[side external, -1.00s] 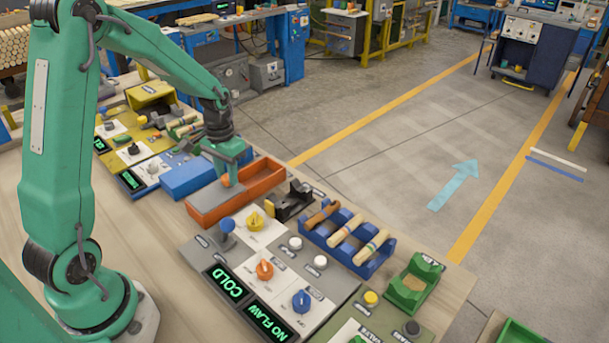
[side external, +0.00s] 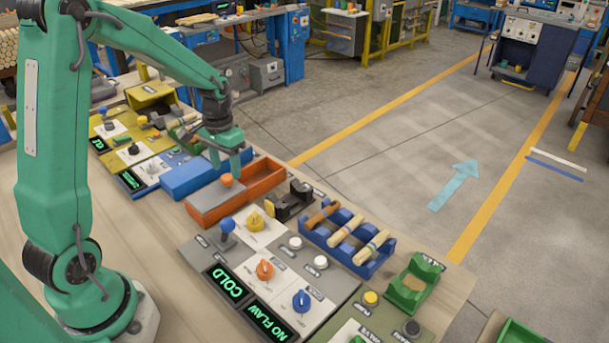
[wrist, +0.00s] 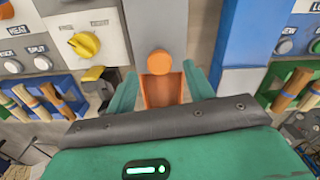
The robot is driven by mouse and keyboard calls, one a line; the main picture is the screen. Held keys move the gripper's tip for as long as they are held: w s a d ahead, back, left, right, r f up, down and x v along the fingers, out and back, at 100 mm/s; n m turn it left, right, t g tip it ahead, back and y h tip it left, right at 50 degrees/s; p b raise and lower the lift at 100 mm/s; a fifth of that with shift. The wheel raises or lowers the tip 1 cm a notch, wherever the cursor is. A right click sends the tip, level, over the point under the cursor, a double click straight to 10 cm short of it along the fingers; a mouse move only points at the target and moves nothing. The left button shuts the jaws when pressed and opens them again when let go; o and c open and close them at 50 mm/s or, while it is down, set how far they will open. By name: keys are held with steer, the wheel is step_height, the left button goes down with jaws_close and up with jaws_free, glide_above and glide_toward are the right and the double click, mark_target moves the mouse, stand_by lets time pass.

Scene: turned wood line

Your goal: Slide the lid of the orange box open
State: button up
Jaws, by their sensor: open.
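The orange box (side external: 265,184) sits on the bench with its far part uncovered and its inside showing. Its grey lid (side external: 212,203) covers the near part and carries an orange knob (side external: 226,180). My gripper (side external: 229,164) is open and empty, just above the knob and apart from it. In the wrist view the knob (wrist: 158,63) shows between and beyond the fingers of my gripper (wrist: 160,86), with the grey lid (wrist: 160,22) behind it and the open orange box (wrist: 162,92) on the near side.
A blue box (side external: 188,178) stands close on the left. A black cradle (side external: 291,203) and a panel with a yellow knob (side external: 255,221) and a blue-topped lever (side external: 227,229) are on the right. A blue rack (side external: 347,240) holds wooden pieces farther right.

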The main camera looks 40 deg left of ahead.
steer(key=shift+r, duration=2.75)
steer(key=s+d+r+m+t, duration=0.1)
steer(key=s+d+r+t, duration=0.1)
steer(key=s+d+r, duration=0.3)
steer(key=s+d+r+t, duration=0.3)
steer(key=s+d+r, duration=0.2)
steer(key=s+d, duration=0.3)
steer(key=s, duration=0.3)
steer(key=shift+d+m+t, duration=0.25)
steer(key=shift+m+t, duration=0.05)
steer(key=shift+m, duration=0.1)
